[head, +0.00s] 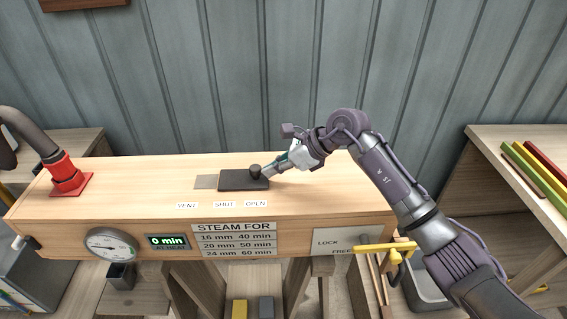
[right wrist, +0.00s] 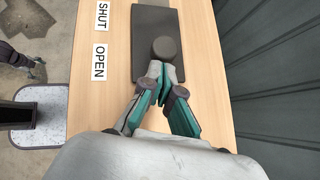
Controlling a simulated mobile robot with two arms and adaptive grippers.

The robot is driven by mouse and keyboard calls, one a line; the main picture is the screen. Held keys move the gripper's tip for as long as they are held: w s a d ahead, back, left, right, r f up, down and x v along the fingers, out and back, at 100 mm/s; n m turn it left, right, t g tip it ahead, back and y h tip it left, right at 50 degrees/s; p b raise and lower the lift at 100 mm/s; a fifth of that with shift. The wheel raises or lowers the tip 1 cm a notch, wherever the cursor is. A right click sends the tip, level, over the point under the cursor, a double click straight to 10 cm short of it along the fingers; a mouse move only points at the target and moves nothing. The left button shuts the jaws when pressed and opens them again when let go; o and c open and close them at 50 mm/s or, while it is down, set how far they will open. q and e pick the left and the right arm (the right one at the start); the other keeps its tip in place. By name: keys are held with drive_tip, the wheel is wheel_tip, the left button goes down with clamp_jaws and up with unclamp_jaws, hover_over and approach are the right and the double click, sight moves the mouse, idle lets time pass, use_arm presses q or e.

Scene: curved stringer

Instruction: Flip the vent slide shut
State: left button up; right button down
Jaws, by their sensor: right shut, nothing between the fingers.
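The vent slide (head: 236,181) is a dark flat plate on top of the wooden steam box (head: 140,170). Its round dark knob (head: 255,170) stands near its right end, behind the OPEN label (head: 256,204). The SHUT label (head: 224,205) is left of that. A grey square (head: 206,182) lies just left of the plate. My right gripper (head: 268,170) is shut and empty, its tips close against the right side of the knob. In the right wrist view the shut tips (right wrist: 160,74) sit just below the knob (right wrist: 166,49); contact is hard to tell. My left gripper is not in view.
A red fitting (head: 67,176) with a dark hose is at the box's left end. A gauge (head: 108,244) and a display reading 0 min (head: 167,241) are on the front. A yellow lever (head: 384,247) is at the front right. The top left of the slide is clear.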

drive_tip(key=shift+a, duration=0.1)
drive_tip(key=b, duration=0.4)
approach(225, 178)
drive_tip(key=x, duration=0.4)
drive_tip(key=shift+f, duration=0.3)
drive_tip(key=shift+a+r, duration=0.1)
drive_tip(key=shift+r, duration=0.1)
